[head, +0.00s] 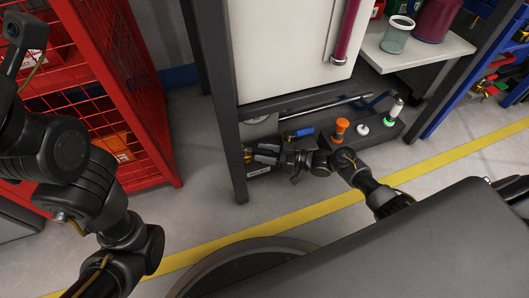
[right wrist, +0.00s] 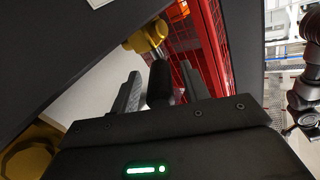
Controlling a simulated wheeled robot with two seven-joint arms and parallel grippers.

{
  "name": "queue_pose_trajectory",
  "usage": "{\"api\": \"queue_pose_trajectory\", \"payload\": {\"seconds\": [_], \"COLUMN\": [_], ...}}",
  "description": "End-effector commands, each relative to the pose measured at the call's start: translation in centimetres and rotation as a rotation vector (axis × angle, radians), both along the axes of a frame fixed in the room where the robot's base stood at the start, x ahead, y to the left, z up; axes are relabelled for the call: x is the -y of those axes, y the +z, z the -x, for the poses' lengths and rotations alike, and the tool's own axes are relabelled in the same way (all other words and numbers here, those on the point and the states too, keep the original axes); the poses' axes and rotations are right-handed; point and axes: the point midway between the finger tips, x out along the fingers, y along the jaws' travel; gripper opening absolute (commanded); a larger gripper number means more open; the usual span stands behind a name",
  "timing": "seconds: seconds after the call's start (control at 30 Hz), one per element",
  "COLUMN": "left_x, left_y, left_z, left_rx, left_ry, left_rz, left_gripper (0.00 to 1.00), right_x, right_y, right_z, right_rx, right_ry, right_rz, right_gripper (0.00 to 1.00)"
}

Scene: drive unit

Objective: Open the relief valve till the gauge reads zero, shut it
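My right gripper (head: 273,157) is low at the front of the drive unit, beside a small label reading "RELIEF" (head: 258,171). In the right wrist view its two fingers (right wrist: 158,88) stand apart. A dark, rounded handle-like piece (right wrist: 160,82) lies between them, with a gap showing at its left. Beyond it is a yellow brass fitting (right wrist: 147,36), which looks like part of the relief valve. The gripper hides most of the valve in the head view. No readable gauge face shows. My left arm is at the left; its gripper is out of view.
A blue-handled fitting (head: 303,132) is just right of the right gripper. A dark block with orange (head: 341,127), white and green-based pieces stands farther right. A red mesh rack (head: 125,95) is at the left. A shelf (head: 425,50) holds cups. The floor in front is clear.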

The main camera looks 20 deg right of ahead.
Motion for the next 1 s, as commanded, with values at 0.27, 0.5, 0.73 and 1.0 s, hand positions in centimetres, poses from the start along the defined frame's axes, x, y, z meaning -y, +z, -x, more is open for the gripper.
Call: {"api": "queue_pose_trajectory", "payload": {"seconds": [0.27,0.5,0.73,1.0], "left_x": [0.1,0.2,0.4,0.5], "left_y": [0.8,2.7,3.6,3.8], "left_z": [-0.1,0.0,0.1,0.1], "left_rx": [-0.003,-0.001,0.002,0.002], "left_ry": [-0.001,0.000,0.000,0.000], "left_rz": [-0.002,-0.009,-0.016,-0.017], "left_gripper": [0.00,0.00,0.00,0.00], "right_x": [1.2,5.1,8.1,9.0], "right_y": [0.2,0.3,0.1,0.0], "right_z": [0.7,3.3,5.3,6.0], "right_rx": [-0.002,-0.002,-0.001,0.000], "right_ry": [0.000,-0.001,0.001,0.000], "right_rz": [0.003,0.004,0.002,0.000], "right_gripper": [0.46,0.46,0.46,0.46]}}
